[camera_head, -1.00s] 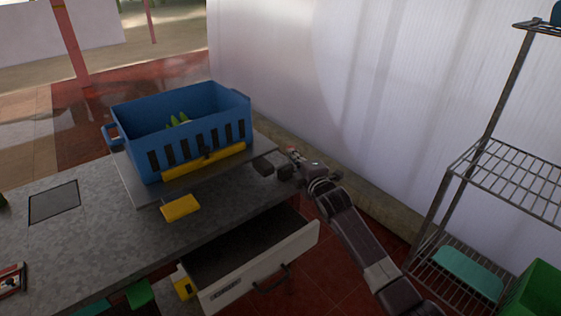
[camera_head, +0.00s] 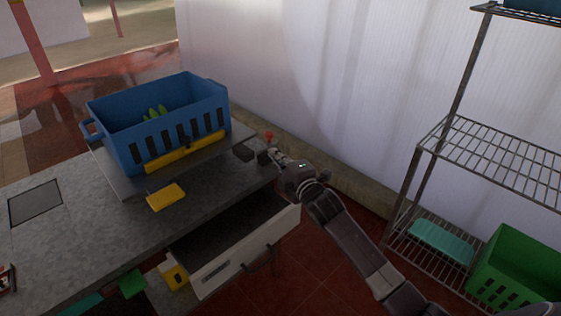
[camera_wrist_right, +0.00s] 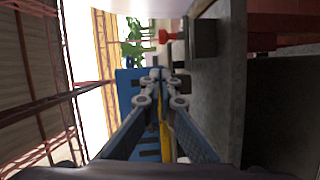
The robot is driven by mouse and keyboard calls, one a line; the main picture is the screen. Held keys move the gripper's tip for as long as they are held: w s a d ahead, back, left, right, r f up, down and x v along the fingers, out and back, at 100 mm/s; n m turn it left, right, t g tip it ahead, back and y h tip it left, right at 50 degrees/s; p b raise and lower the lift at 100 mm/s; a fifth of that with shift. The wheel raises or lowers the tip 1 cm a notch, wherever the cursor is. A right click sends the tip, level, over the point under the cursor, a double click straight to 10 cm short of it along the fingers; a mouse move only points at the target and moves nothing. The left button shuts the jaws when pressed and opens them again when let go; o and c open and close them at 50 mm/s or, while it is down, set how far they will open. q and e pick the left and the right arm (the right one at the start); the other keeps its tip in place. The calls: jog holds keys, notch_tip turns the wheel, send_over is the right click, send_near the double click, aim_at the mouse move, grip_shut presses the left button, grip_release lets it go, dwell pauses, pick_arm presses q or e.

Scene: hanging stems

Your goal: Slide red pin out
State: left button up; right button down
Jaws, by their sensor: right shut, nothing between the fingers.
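The red pin (camera_head: 269,135) shows its red head just above my right gripper in the head view. In the right wrist view the red pin (camera_wrist_right: 164,37) projects from a dark block (camera_wrist_right: 201,38) at the edge of the grey bench. The dark block (camera_head: 244,153) also shows in the head view, near the crate. My right gripper (camera_head: 262,157) is shut and empty, close to the block and apart from the pin head. Its closed fingers (camera_wrist_right: 160,84) are centred in the wrist view, below the pin in the picture. My left gripper is not in view.
A blue crate (camera_head: 215,98) stands on a raised plate, with a yellow bar (camera_head: 185,152) along its front. A yellow block (camera_head: 166,197) lies before it. A wire rack (camera_head: 490,160) stands right.

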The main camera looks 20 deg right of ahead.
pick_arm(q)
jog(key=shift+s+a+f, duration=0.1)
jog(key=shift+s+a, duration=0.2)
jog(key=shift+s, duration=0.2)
pick_arm(e)
jog(key=shift+s+d+r, duration=0.1)
jog(key=shift+s+r, duration=0.05)
jog(key=shift+s, duration=1.55)
